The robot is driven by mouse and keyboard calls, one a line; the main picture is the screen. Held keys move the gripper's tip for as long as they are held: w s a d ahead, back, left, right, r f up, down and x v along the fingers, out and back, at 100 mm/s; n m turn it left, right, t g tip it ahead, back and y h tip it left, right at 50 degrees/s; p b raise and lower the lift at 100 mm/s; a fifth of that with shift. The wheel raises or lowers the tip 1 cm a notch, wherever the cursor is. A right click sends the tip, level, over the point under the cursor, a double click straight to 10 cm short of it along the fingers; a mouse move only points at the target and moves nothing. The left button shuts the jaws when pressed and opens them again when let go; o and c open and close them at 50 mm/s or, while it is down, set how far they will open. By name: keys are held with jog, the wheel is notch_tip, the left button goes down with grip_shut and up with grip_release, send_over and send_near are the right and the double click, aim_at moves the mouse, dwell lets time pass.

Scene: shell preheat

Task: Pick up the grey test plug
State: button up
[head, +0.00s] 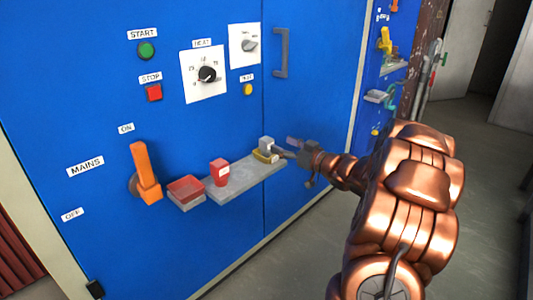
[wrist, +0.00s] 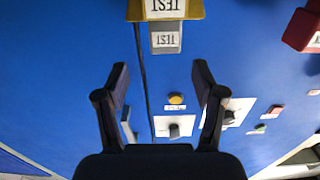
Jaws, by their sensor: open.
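The grey test plug (head: 267,143) is a small grey block at the right end of the grey shelf on the blue cabinet. A yellow piece (head: 265,157) is right at it, on its lower side in the head view. In the wrist view, which is upside down, the grey plug (wrist: 166,46) has an inverted TEST label, and the yellow piece (wrist: 190,9) with its own TEST label is above it. My gripper (wrist: 160,74) is open and empty, its fingers apart. In the head view my gripper (head: 294,148) is just right of the plug, apparently not around it.
On the shelf (head: 232,184), a red block (head: 219,171) stands left of the plug. A red tray (head: 186,187) is at the left end. An orange lever (head: 145,170) juts out further left. A grey door handle (head: 281,53) is above.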

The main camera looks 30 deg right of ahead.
aim_at(271, 140)
jog(key=shift+a+b+x, duration=0.2)
jog(key=shift+b+x, duration=0.55)
jog(key=shift+x, duration=0.95)
jog(key=shift+a+b+x, duration=0.15)
jog(key=shift+b+x, duration=0.6)
jog(key=shift+x, duration=0.9)
jog(key=shift+w, duration=0.25)
jog(key=shift+c, duration=0.2)
grip_shut()
jog(key=shift+r, duration=0.1)
